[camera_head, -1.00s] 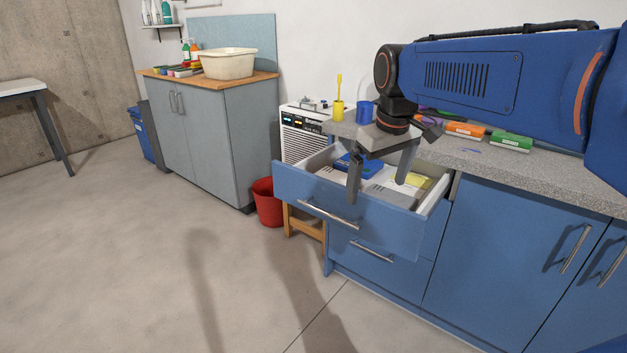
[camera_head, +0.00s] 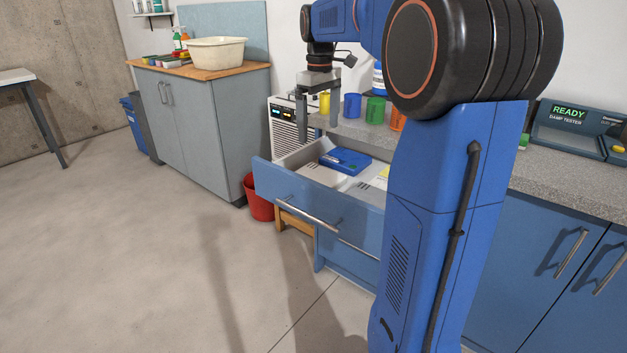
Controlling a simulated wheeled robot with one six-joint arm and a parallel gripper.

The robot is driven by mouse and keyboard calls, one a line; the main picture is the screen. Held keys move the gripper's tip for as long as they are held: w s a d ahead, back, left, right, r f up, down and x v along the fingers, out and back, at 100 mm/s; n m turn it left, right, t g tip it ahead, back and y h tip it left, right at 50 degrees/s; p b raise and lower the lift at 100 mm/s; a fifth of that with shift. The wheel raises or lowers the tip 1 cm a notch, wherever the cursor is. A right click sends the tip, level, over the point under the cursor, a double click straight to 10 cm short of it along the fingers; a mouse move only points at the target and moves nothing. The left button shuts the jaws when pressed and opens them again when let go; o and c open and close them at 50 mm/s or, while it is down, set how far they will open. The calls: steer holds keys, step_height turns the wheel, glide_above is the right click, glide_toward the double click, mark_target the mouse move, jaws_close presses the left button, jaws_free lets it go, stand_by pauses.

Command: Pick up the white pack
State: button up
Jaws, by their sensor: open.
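The blue drawer (camera_head: 290,194) is pulled open below the counter. Pale, flat items lie in it, one of them a whitish piece (camera_head: 378,181) with grey marks at the right, partly hidden by my arm. I cannot tell for sure which is the white pack. A blue box (camera_head: 345,160) lies in the drawer near its back. My gripper (camera_head: 319,133) is open and empty, pointing down above the back left part of the drawer, apart from everything in it.
Yellow (camera_head: 325,103), blue (camera_head: 352,106) and green (camera_head: 375,109) cups stand on the counter behind my gripper. A red bucket (camera_head: 258,198) stands on the floor left of the drawer. A damp tester (camera_head: 570,128) sits at right. The floor at left is clear.

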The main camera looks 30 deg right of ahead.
glide_above(317, 176)
steer(key=f, duration=1)
steer(key=shift+s+d, duration=0.15)
steer(key=shift+s, duration=0.05)
steer(key=shift+w+f, duration=0.15)
steer(key=shift+f, duration=1.2)
steer(key=shift+w+f, duration=0.15)
steer(key=shift+f, duration=1.15)
steer(key=c, duration=1)
